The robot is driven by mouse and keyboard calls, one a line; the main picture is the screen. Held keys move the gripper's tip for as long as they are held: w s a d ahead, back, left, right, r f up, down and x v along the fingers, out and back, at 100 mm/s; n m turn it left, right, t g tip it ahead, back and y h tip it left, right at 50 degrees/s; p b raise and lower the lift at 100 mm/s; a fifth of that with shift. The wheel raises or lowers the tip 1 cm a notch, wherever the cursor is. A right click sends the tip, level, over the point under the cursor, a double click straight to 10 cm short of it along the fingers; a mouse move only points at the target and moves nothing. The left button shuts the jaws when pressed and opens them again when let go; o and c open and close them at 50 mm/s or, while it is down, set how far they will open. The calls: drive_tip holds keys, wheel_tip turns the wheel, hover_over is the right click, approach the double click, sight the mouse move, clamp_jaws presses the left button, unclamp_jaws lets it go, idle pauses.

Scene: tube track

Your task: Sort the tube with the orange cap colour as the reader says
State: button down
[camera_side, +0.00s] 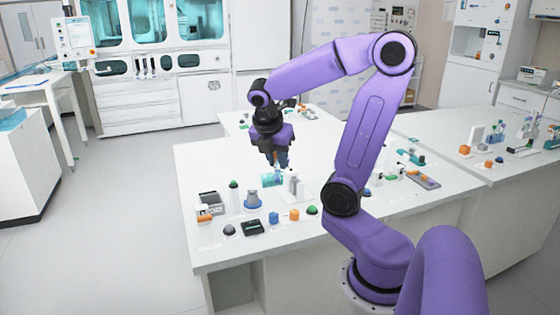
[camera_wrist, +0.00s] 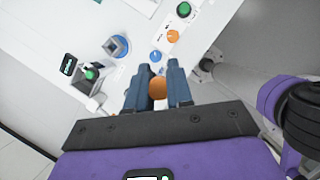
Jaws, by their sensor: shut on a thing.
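My gripper (camera_side: 277,160) is above the far middle of the white table in the side view. In the wrist view my gripper (camera_wrist: 158,90) has its two blue-grey fingers closed on either side of a round orange cap (camera_wrist: 158,88). A row of blue (camera_side: 273,217), orange (camera_side: 294,214) and green (camera_side: 312,210) coloured pieces stands toward the front of the table.
A teal cylinder (camera_side: 272,180) and grey upright pieces (camera_side: 296,186) stand close under my gripper. A green-topped piece (camera_side: 234,195), a grey-blue round holder (camera_side: 252,201), a small device (camera_side: 208,203) and a black box (camera_side: 252,227) occupy the left.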

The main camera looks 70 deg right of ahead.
drive_tip(key=w+d+m+g, duration=0.1)
drive_tip(key=w+d+m, duration=0.2)
drive_tip(key=w+d, duration=0.6)
drive_tip(key=w+d+f+m+g, duration=0.1)
drive_tip(key=w+d+f, duration=0.3)
drive_tip(key=d+f, duration=0.6)
drive_tip(key=shift+w+d+m+y, duration=0.25)
drive_tip(key=shift+d+m+y, duration=0.15)
drive_tip(key=shift+m, duration=0.5)
drive_tip(key=shift+f, duration=1.65)
idle(0.8)
drive_tip(key=c, duration=0.9)
unclamp_jaws()
drive_tip(key=shift+c, duration=0.2)
drive_tip(key=v, duration=1.7)
drive_tip(key=shift+a, duration=0.2)
